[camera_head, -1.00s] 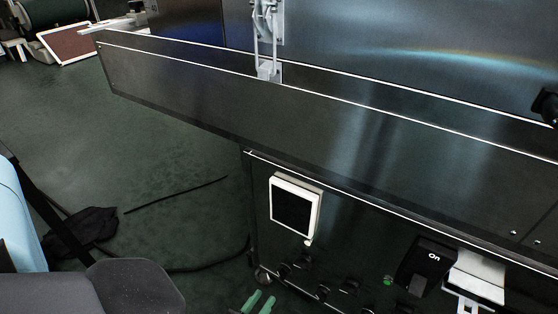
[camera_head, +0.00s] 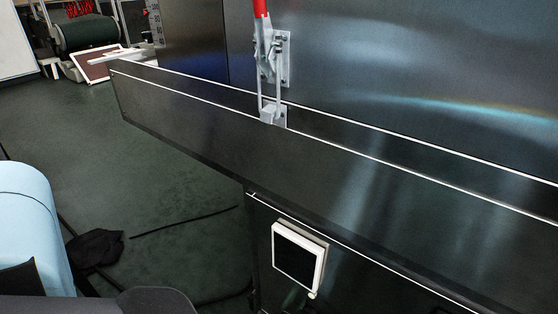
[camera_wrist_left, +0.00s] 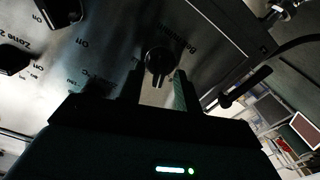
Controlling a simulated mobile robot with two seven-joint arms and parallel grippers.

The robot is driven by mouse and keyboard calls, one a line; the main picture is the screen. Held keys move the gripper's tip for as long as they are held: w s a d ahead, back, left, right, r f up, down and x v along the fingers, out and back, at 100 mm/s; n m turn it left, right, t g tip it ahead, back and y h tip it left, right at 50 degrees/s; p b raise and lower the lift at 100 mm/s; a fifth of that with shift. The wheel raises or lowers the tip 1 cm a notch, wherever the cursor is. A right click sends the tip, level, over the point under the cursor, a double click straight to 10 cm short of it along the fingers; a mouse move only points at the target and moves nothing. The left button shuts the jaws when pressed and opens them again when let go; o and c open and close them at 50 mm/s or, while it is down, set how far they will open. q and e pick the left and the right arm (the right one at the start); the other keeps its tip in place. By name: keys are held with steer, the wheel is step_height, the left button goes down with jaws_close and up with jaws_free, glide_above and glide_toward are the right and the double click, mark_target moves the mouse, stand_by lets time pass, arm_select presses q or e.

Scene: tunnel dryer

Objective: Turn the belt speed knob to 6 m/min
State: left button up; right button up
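A round black knob (camera_wrist_left: 158,56) on the metal control panel shows in the left wrist view, beside upside-down lettering that is too blurred to read fully. My left gripper (camera_wrist_left: 158,82) is open, with one finger on each side of the gap just below the knob in the picture. I cannot tell whether the fingers touch the knob or reach around it. The knob's pointer setting is too dark to read. In the head view the knobs are out of frame below the small white-framed screen (camera_head: 299,257). My right gripper is not in view.
A long metal ledge (camera_head: 300,155) overhangs the panel in the head view. A red-handled latch (camera_head: 270,65) stands above it. Black switches (camera_wrist_left: 62,12) sit left on the panel in the wrist view. A dark cable (camera_head: 185,222) lies on the open floor.

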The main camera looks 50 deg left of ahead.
arm_select(q)
steer(key=c, duration=0.7)
jaws_close()
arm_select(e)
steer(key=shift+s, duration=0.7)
arm_select(q)
steer(key=n, duration=0.7)
steer(key=shift+a+f+n+b, duration=0.1)
steer(key=shift+a+n+b, duration=0.05)
steer(key=shift+n+b, duration=0.2)
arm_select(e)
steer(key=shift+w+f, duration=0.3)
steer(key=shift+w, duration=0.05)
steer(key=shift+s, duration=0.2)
arm_select(q)
steer(key=o, duration=0.7)
jaws_free()
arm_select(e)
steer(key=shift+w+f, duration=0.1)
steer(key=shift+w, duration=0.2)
